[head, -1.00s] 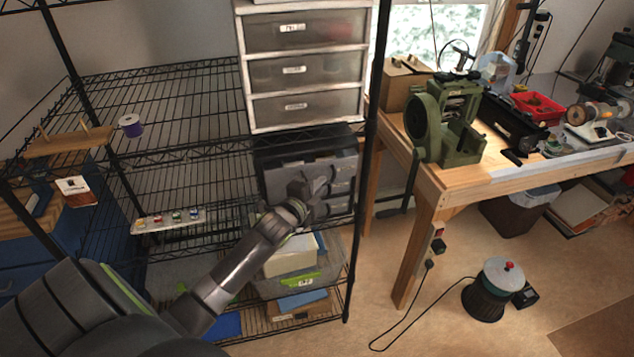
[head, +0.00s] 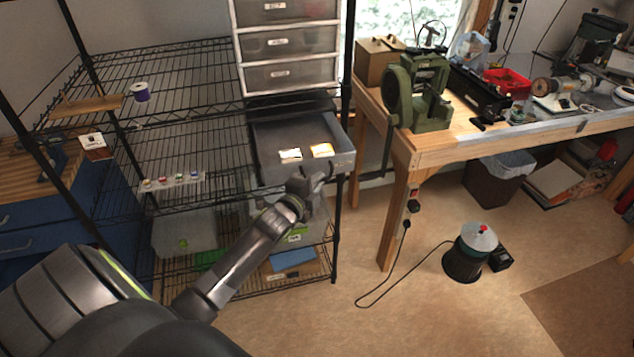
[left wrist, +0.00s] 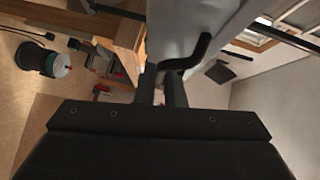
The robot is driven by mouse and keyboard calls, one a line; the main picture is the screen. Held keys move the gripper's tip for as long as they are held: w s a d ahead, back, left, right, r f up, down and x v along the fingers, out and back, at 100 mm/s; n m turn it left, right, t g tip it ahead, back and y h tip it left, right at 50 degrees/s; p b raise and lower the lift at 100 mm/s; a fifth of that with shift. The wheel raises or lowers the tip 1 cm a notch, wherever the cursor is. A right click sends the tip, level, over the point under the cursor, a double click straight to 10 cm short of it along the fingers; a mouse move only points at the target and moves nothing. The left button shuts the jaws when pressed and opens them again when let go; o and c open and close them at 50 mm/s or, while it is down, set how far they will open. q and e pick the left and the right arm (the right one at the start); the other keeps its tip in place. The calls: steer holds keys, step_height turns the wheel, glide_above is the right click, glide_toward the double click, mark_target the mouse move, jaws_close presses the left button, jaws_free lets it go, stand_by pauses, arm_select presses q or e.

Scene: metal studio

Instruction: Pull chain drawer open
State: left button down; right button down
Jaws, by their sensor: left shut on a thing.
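The grey chain drawer (head: 285,132) juts out from the small dark cabinet on the wire rack, and its open top shows in the head view. A white card-like item (head: 290,155) and a white and orange one (head: 321,151) lie in it near the front. My left gripper (head: 320,178) is at the right part of the drawer front, shut on the dark drawer handle. In the left wrist view the bent handle (left wrist: 190,58) runs up to the fingers (left wrist: 161,88). The fingers partly hide the handle. My right gripper is not in view.
A white drawer tower (head: 288,75) stands on the shelf above. A dark rack post (head: 340,215) is just right of the drawer. The wooden workbench (head: 425,150) is farther right.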

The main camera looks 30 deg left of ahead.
arm_select(q)
steer(key=shift+a, duration=0.1)
steer(key=c, duration=1.9)
jaws_free()
steer(key=shift+w, duration=0.1)
steer(key=o, duration=0.4)
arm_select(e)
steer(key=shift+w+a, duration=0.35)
